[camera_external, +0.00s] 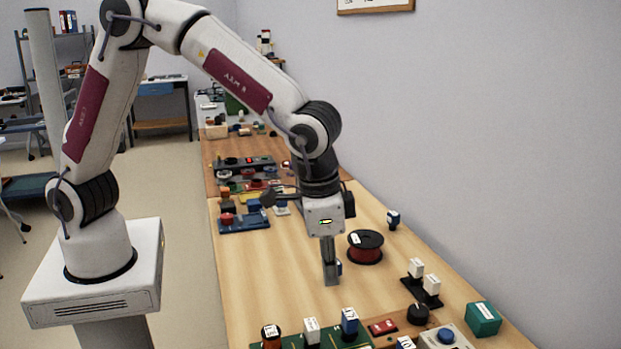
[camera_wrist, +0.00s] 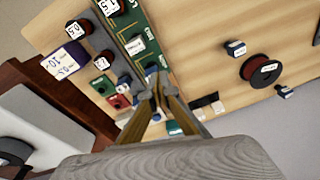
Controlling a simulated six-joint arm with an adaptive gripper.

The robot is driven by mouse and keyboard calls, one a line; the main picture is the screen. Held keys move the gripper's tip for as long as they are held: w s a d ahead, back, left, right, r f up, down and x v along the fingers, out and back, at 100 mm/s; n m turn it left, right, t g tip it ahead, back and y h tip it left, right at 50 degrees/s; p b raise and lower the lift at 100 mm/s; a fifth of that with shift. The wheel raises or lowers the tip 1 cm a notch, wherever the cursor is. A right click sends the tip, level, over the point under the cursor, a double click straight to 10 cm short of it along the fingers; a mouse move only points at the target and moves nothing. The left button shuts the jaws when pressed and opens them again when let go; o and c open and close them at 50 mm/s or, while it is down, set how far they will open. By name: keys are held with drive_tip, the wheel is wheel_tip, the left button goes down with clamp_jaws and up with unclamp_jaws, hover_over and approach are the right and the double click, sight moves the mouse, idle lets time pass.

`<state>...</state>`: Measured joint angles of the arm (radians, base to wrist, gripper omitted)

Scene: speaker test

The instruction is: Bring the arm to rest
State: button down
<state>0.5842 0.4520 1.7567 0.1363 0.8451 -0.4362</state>
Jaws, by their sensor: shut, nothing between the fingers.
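My gripper (camera_external: 331,276) points down above the wooden table (camera_external: 275,290), near the middle of its front part. Its fingers are together with nothing between them. In the wrist view the closed fingertips (camera_wrist: 156,92) show over the area of small blocks and switches, and the grey wrist housing covers the lower middle. A small blue thing (camera_external: 339,267) shows just behind the fingers in the external view. The height of the fingertips above the table is hard to tell.
A dark red spool (camera_external: 365,248) and a small blue block (camera_external: 393,218) lie right of my gripper. A black stand with white blocks (camera_external: 422,290), a teal box (camera_external: 482,319) and a green board (camera_external: 345,336) are nearer. A blue unit (camera_external: 244,224) stands behind left.

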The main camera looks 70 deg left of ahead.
drive_tip(key=s+a+r+n+t, duration=0.1)
drive_tip(key=s+a+r+t, duration=0.1)
drive_tip(key=s+a+r, duration=0.5)
drive_tip(key=s+a+r+n+t, duration=0.1)
drive_tip(key=s+a+r, duration=0.7)
drive_tip(key=s+a, duration=0.8)
drive_tip(key=a+t, duration=0.1)
drive_tip(key=a, duration=0.2)
drive_tip(key=shift+a+r+n, duration=0.15)
drive_tip(key=shift+a+n, duration=0.15)
idle(2.3)
